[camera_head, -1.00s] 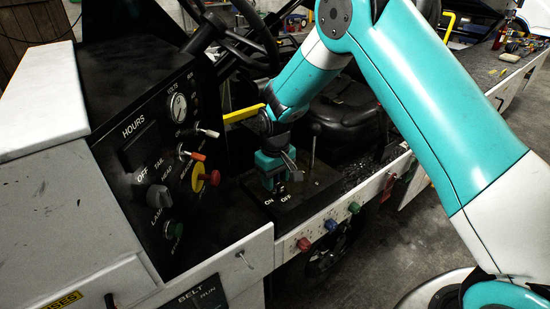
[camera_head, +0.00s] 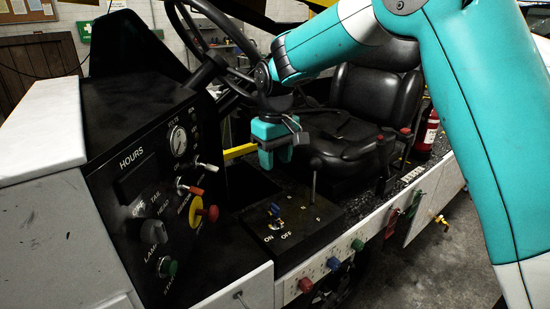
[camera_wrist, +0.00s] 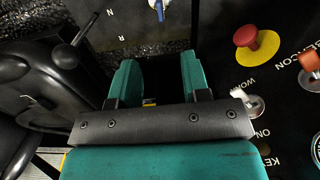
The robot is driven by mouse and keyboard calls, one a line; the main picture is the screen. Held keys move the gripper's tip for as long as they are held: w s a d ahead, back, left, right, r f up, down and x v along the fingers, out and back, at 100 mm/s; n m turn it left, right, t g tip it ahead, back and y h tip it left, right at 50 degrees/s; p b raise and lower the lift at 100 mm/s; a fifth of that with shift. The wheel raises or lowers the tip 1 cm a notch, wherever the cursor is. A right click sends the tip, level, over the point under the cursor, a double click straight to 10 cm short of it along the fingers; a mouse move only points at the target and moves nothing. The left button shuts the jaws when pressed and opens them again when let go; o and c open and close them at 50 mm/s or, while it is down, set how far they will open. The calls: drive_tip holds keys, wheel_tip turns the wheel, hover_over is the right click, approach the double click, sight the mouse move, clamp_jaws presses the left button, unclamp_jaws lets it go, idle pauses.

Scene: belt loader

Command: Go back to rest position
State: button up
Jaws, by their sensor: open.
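My gripper (camera_head: 274,155) hangs in the air above the black console box of the belt loader, in front of the seat. Its teal fingers stand apart with nothing between them. In the wrist view the gripper (camera_wrist: 158,85) also shows its two teal fingers spread and empty, with dark floor beyond them. A blue toggle switch (camera_head: 275,212) marked ON and OFF sits on the console box below the gripper. The switch shows at the top of the wrist view (camera_wrist: 158,8). The gripper is clear of it.
The dashboard (camera_head: 150,190) with a red knob on a yellow disc (camera_head: 202,210) stands to the left. A steering wheel (camera_head: 228,45) is behind. A black seat (camera_head: 370,120) is behind to the right. A thin lever (camera_head: 314,180) rises from the console box.

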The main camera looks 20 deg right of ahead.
idle(0.3)
drive_tip(key=s+a+r+n+y, duration=0.1)
drive_tip(key=s+a+r+y, duration=0.1)
drive_tip(key=s, duration=1.3)
drive_tip(key=s+a+r+n+y, duration=0.2)
drive_tip(key=s, duration=1.3)
drive_tip(key=shift+s+a, duration=0.35)
drive_tip(key=shift+r, duration=0.1)
